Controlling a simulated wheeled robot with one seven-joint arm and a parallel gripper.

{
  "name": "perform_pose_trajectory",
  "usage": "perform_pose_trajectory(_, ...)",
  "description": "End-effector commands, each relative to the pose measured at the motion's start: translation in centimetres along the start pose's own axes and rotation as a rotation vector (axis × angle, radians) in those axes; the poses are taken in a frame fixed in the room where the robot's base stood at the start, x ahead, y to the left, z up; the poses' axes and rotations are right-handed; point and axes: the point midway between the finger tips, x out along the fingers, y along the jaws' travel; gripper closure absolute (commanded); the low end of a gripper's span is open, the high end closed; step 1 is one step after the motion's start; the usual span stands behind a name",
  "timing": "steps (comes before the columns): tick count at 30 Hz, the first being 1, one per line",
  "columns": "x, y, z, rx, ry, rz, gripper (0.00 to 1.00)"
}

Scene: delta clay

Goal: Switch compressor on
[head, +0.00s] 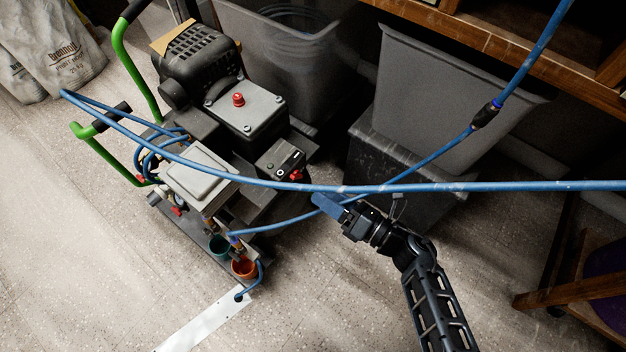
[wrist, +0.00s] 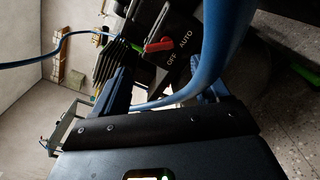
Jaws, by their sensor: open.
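The compressor (head: 246,109) is a dark machine with green handles, standing on the floor at the left in the head view. Its black switch box (head: 279,160) has a small red switch lever (head: 295,175) on its near side. In the wrist view the red lever (wrist: 158,45) shows beside the white words OFF and AUTO; I cannot tell which one it is set to. My gripper (head: 322,201) is just right of and below the switch box in the head view. Its blue fingers (wrist: 165,86) are apart and empty, facing the lever without visibly touching it.
A blue hose (head: 420,187) crosses the head view in front of the compressor and over my gripper. In the wrist view the hose (wrist: 226,35) passes close by the fingers. A grey bin (head: 425,100) and dark box (head: 385,165) stand behind. Open floor lies nearer.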

Motion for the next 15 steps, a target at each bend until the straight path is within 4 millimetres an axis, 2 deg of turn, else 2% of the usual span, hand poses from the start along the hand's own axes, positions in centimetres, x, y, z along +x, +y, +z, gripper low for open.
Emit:
perform_pose_trajectory(9, 4.8, -0.1, -0.1, 0.002, -0.002, 0.001, 0.26)
perform_pose_trajectory(15, 6.5, 0.0, 0.0, 0.003, -0.002, -0.001, 0.26)
